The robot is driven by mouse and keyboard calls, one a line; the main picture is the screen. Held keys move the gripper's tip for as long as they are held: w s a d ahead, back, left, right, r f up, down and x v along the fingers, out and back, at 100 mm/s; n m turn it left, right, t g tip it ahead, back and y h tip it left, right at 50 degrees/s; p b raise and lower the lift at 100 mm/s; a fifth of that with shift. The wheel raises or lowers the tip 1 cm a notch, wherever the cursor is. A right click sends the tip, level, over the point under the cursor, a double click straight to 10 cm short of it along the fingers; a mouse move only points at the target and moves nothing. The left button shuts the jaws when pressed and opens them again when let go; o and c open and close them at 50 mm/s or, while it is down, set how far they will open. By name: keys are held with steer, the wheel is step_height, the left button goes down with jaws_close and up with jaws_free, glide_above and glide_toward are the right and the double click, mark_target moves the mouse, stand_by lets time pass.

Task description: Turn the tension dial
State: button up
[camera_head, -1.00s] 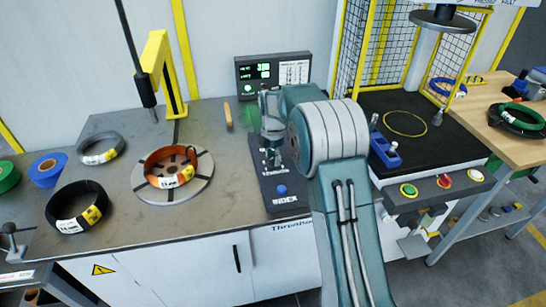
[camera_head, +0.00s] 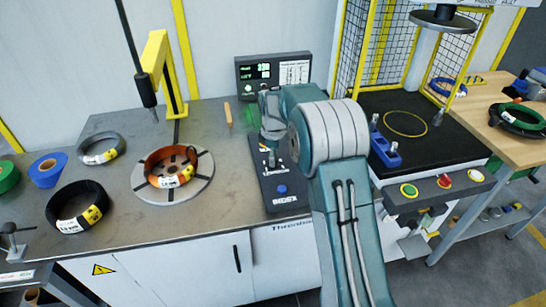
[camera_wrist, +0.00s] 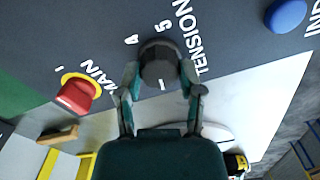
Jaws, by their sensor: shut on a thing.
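The tension dial (camera_wrist: 160,62) is a dark round knob on the grey panel, beside the printed word TENSION and the numbers 4 and 5 in the wrist view. My gripper (camera_wrist: 160,76) has one finger on each side of the dial and is shut on it.
A red MAIN knob (camera_wrist: 78,94) and a blue INDEX button (camera_wrist: 286,14) sit on the same panel. A display (camera_head: 272,74) stands behind it. An orange coil (camera_head: 168,166) lies on the turntable (camera_head: 148,193) to the left. A caged station stands to the right.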

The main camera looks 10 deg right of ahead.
steer(key=m, duration=0.7)
steer(key=shift+f, duration=0.2)
steer(key=m, duration=0.6)
steer(key=shift+m, duration=0.4)
steer(key=m, duration=1.3)
steer(key=shift+s, duration=0.1)
steer(key=shift+m, duration=0.3)
steer(key=o, duration=1.2)
steer(key=shift+c, duration=0.2)
steer(key=shift+r, duration=0.15)
